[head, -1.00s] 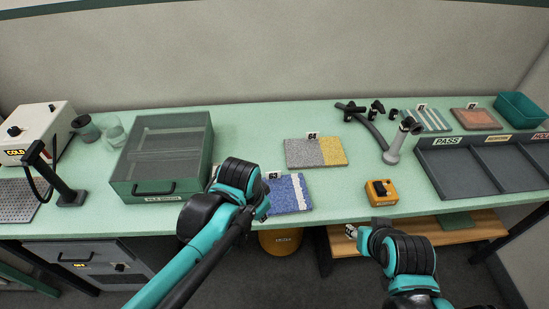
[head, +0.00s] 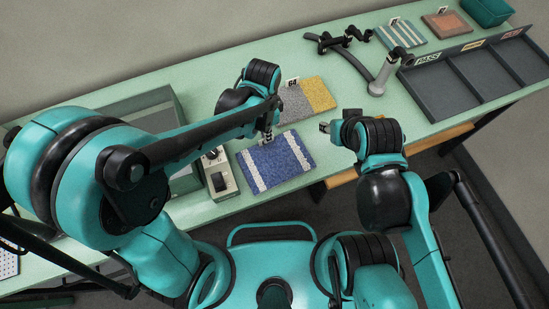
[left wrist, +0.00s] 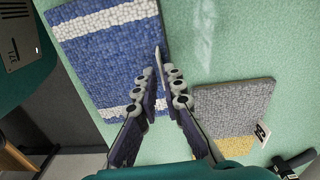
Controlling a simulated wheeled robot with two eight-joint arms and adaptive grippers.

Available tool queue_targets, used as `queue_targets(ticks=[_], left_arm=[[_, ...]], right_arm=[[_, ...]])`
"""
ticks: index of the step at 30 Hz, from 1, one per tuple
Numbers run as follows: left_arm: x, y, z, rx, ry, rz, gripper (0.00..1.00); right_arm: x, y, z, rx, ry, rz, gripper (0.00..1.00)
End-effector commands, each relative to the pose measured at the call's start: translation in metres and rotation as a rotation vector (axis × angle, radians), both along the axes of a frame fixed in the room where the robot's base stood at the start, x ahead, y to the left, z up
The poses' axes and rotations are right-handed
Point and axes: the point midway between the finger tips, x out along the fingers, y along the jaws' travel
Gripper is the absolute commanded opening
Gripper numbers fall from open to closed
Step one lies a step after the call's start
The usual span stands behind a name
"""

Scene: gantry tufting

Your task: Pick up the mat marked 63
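The blue mat with pale stripes (head: 275,163) lies flat on the green bench. Its number tag is hidden behind my left gripper in the head view. In the left wrist view the mat (left wrist: 100,60) fills the upper left. My left gripper (head: 268,136) is at the mat's far edge. In the left wrist view its fingers (left wrist: 154,60) point at the mat's edge, with a narrow gap between the tips and nothing clearly held. I cannot tell whether they touch the mat. My right gripper (head: 323,127) is right of the mat, its fingers too small to read.
A grey and yellow mat marked 64 (head: 318,94) lies just behind the blue mat. A grey switch box (head: 219,178) stands close on its left. A grey stand (head: 378,86) and a divided dark tray (head: 455,92) are to the right. Bare bench lies between the mats.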

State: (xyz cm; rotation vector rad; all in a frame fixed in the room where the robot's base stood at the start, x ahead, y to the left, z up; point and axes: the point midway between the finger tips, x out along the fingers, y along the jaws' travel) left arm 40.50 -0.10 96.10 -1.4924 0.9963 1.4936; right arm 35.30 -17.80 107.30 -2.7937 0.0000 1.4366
Motion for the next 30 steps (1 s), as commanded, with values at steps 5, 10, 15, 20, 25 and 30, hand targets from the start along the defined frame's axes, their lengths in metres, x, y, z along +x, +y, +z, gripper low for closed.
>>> queue_targets(ticks=[5, 10, 15, 20, 25, 30], left_arm=[[0.002, -0.001, -0.030, 0.000, 0.000, 0.001, 0.09], [0.001, -0.001, -0.036, 0.000, -0.001, 0.001, 0.09], [0.001, -0.001, -0.036, 0.000, -0.001, 0.001, 0.06], [0.001, -0.001, -0.035, 0.000, -0.001, 0.001, 0.00], [0.001, -0.001, -0.035, 0.000, 0.000, 0.002, 0.00], [0.001, -0.001, -0.032, 0.000, -0.001, 0.002, 0.00]], right_arm=[[0.000, 0.000, -0.014, 0.000, 0.000, 0.000, 0.40], [0.000, 0.000, -0.015, 0.000, 0.000, 0.000, 0.40], [0.000, 0.000, -0.015, 0.000, 0.000, 0.000, 0.40], [0.000, 0.000, -0.015, 0.000, 0.000, 0.000, 0.40], [0.000, 0.000, -0.015, 0.000, 0.000, 0.000, 0.40], [0.000, 0.000, -0.013, 0.000, 0.000, 0.000, 0.40]])
